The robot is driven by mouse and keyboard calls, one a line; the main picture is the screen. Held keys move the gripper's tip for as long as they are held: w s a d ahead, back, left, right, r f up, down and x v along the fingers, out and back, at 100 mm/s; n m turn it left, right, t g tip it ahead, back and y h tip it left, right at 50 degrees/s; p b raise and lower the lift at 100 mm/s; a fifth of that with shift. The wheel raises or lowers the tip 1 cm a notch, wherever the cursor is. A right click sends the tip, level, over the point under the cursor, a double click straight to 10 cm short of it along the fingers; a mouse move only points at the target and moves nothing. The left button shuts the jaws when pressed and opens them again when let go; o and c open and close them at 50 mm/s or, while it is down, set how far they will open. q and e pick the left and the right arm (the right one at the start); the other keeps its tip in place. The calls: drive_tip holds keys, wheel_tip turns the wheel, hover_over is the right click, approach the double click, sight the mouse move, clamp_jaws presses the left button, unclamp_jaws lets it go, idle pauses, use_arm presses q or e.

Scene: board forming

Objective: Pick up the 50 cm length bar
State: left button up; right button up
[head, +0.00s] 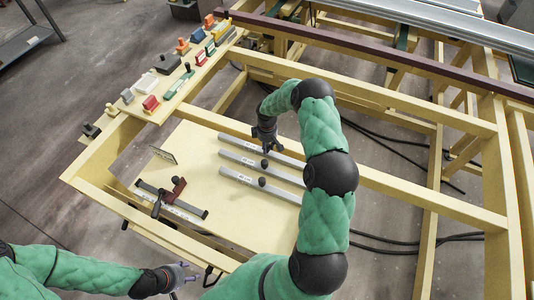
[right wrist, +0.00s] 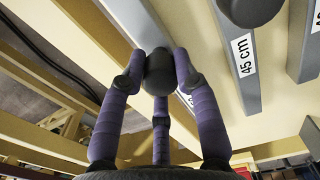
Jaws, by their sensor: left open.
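Three grey bars with black knobs lie side by side on the pale board. My right gripper (head: 265,140) is at the far bar (head: 284,157). In the right wrist view its three fingers (right wrist: 160,75) stand around that bar's black knob (right wrist: 160,70); I cannot tell whether they grip it. That bar (right wrist: 125,22) has a label mostly hidden by a finger. The middle bar (head: 258,165) is labelled 45 cm in the right wrist view (right wrist: 238,75). The near bar (head: 245,180) has a label cut off there. My left gripper (head: 180,272) is open and empty at the lower left.
A dark rail piece with a red-brown block (head: 176,190) lies on the board's left. A small upright plate (head: 163,154) stands behind it. Several coloured blocks and tools (head: 150,104) line the frame's far-left beam. Wooden beams (head: 420,200) border the board on the right.

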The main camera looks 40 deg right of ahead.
clamp_jaws()
drive_tip(key=shift+w+r, duration=0.1)
